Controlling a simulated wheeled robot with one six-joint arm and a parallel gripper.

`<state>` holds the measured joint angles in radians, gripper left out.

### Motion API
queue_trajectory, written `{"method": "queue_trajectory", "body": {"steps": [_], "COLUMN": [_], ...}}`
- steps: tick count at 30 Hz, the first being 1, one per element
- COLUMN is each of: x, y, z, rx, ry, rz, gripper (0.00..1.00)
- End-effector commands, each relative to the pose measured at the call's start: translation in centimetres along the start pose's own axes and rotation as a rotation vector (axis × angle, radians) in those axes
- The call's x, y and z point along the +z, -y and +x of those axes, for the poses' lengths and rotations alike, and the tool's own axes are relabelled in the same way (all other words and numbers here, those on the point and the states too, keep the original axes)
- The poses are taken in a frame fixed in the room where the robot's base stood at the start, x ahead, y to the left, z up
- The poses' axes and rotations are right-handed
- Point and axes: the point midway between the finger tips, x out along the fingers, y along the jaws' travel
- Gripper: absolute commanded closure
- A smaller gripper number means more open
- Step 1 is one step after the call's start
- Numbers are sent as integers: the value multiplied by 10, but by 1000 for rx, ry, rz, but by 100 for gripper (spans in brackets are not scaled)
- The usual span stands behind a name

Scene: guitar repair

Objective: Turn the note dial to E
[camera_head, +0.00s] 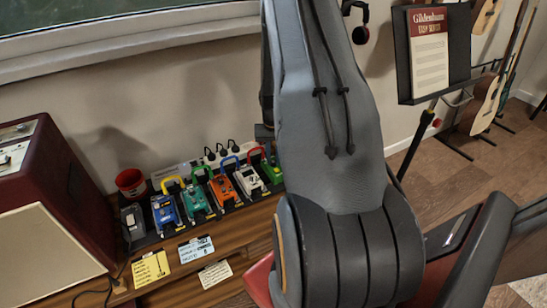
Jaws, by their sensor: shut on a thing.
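No note dial and no letter E can be made out in this view. My gripper is not visible. A large grey and black form close to the camera fills the middle and hides what lies behind it. A row of pedals stands on the wooden bench (235,258): a blue pedal (166,215), a green pedal (197,201), an orange pedal (226,192), a white pedal (250,181) and another green pedal partly hidden at the right end. Marks on the pedals are too small to read.
Cards, one a yellow card (151,269), are at the bench front. A music stand (431,55) and guitars (484,104) are at the right. Bare floor shows there.

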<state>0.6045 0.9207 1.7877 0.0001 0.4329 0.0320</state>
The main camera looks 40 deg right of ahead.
Motion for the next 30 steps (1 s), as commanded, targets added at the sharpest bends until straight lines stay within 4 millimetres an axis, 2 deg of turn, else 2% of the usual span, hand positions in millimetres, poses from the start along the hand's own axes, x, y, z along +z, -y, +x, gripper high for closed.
{"method": "queue_trajectory", "body": {"steps": [10, 24, 25, 26, 30], "x": [0, 0, 0, 0, 0], "y": [0, 0, 0, 0, 0], "z": [0, 0, 0, 0, 0], "rx": [0, 0, 0, 0, 0], "ry": [1, 1, 1, 1, 1], "rz": [-136, -154, -154, -154, -154], "gripper": [100, 100, 83, 77, 76]}}
